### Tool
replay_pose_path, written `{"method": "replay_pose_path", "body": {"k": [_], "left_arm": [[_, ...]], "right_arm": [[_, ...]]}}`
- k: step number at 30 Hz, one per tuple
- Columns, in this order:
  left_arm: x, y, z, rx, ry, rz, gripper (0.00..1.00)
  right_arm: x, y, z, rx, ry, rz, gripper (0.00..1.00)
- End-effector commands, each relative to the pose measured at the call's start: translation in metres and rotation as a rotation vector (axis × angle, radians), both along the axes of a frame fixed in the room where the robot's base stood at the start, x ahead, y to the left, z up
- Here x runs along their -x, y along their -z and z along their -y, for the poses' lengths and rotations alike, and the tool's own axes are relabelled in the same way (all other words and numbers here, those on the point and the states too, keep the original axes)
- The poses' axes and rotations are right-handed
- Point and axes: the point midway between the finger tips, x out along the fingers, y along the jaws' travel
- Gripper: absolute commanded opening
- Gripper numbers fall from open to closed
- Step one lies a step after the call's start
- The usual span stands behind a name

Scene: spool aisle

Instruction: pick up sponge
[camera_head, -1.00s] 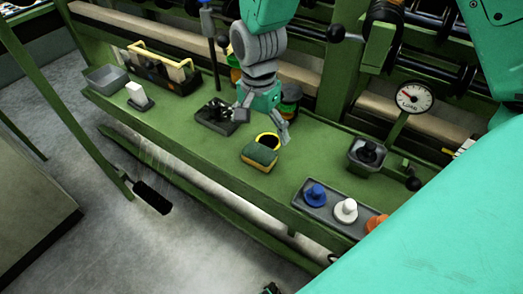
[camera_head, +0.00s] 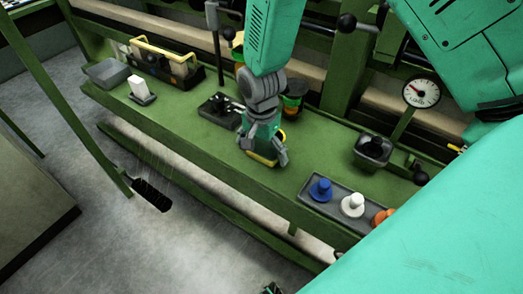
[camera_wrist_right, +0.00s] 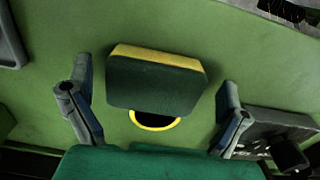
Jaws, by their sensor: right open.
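The sponge (camera_wrist_right: 155,85) is a block with a dark green face and a yellow layer. It lies on the green bench. In the head view only a yellow strip of the sponge (camera_head: 260,159) shows below my right gripper (camera_head: 264,154), which hides most of it. In the right wrist view my right gripper (camera_wrist_right: 156,112) is open. Its two fingers stand on either side of the sponge, with a gap on both sides. My left gripper is not seen.
A yellow ring with a dark middle (camera_wrist_right: 152,128) lies right beside the sponge. A grey tray (camera_head: 335,206) with blue, white and orange knobs is to the right. A dark tray (camera_head: 220,110) is to the left. Bare green bench lies between.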

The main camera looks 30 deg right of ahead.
Motion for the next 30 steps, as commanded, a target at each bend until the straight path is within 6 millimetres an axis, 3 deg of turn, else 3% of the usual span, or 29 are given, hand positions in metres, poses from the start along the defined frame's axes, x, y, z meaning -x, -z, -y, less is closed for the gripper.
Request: {"method": "replay_pose_path", "body": {"k": [1,6,18,30], "left_arm": [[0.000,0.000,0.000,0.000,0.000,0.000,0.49],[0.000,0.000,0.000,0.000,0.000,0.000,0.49],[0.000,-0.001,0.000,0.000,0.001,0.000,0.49],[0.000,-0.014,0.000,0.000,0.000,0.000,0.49]], "right_arm": [[0.000,0.001,0.002,-0.002,0.001,-0.001,0.97],[0.000,0.002,0.005,-0.005,0.002,-0.001,0.64],[0.000,-0.004,0.003,-0.001,0.002,-0.001,0.64],[-0.001,-0.079,0.002,-0.002,0.003,0.001,0.63]]}}
